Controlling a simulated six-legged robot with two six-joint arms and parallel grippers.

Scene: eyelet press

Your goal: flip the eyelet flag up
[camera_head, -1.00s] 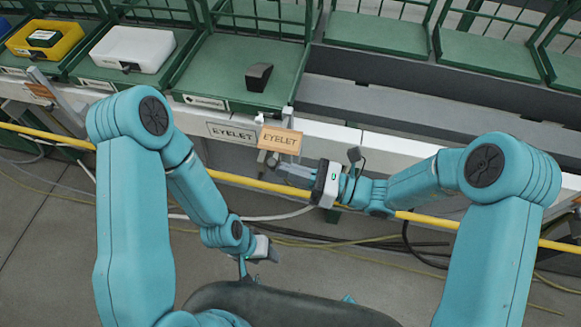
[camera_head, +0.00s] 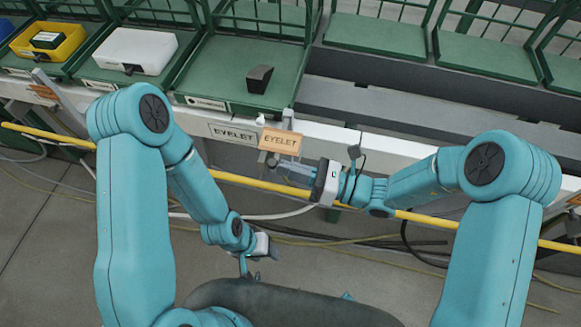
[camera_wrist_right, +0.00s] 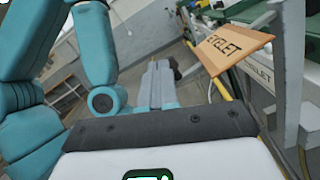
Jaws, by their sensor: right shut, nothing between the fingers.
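The eyelet flag is an orange-tan plate (camera_head: 280,140) lettered EYELET, at the front edge of the rack. It also shows in the right wrist view (camera_wrist_right: 232,47), at the upper right, tilted, beside a white upright. My right gripper (camera_head: 272,163) is shut and empty, just below the flag in the head view. In the wrist view its fingers (camera_wrist_right: 158,72) point ahead, left of the flag with a visible gap in the picture. Any contact is unclear. My left gripper (camera_head: 272,250) hangs low, well away from the flag; its fingers are too small to judge.
A printed EYELET label (camera_head: 232,132) is on the white rail left of the flag. Above it a green tray (camera_head: 225,75) holds a black object (camera_head: 260,79). A white bin (camera_head: 135,50) and a yellow bin (camera_head: 50,42) stand further left. A yellow pipe (camera_head: 230,180) runs below the rail.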

